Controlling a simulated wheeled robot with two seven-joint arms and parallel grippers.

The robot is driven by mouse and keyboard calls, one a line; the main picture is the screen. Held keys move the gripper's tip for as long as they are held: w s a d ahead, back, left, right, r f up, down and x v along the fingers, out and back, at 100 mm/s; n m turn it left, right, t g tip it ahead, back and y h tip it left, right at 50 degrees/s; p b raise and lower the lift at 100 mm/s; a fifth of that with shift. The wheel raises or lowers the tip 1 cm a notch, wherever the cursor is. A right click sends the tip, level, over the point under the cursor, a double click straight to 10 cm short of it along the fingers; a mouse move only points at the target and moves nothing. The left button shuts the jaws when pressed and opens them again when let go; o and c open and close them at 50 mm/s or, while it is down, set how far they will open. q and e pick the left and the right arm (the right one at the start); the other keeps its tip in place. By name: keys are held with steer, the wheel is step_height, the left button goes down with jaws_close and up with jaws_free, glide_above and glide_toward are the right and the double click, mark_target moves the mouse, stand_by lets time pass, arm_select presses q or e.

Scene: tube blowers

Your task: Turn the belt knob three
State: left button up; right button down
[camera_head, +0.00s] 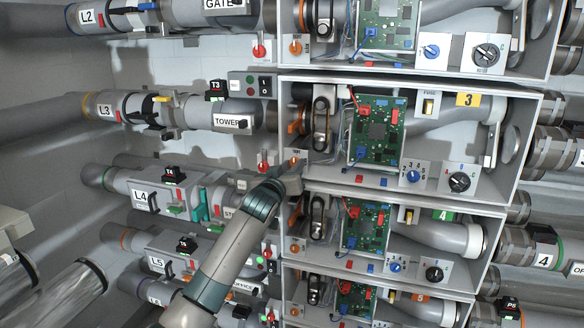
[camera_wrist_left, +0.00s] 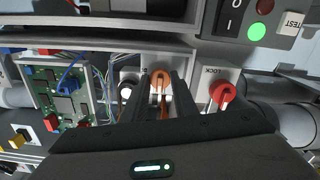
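A small orange knob (camera_head: 295,161) sits on a grey panel at the left edge of the bay marked with a yellow 3, in the head view. My left gripper (camera_head: 293,178) is just below it there, with its fingertips hard to make out. In the left wrist view the same orange knob (camera_wrist_left: 160,80) appears between the fingertips of my left gripper (camera_wrist_left: 159,90). The two dark fingers stand apart with a gap on each side of the knob. I cannot tell how deep the fingertips reach around it. My right gripper is not in view.
A red knob marked LOCK (camera_wrist_left: 222,93) is close beside the fingers. Blue (camera_head: 414,175) and black (camera_head: 459,182) dials and a green circuit board (camera_head: 376,130) are in the bay. A similar orange knob (camera_head: 295,47) sits in the bay above. Shelf edges crowd the gripper.

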arm_select(q)
steer(key=shift+m, duration=0.4)
steer(key=m+p, duration=0.1)
steer(key=m, duration=0.4)
steer(key=shift+p, duration=0.3)
steer(key=m+p, duration=0.1)
steer(key=m, duration=0.4)
steer(key=shift+r+m, duration=0.1)
steer(key=shift+m, duration=0.2)
steer(key=m+p, duration=0.1)
steer(key=m, duration=0.3)
steer(key=shift+p, duration=0.4)
steer(key=shift+m+p, duration=0.35)
steer(key=shift+m, duration=0.95)
steer(key=o, duration=0.8)
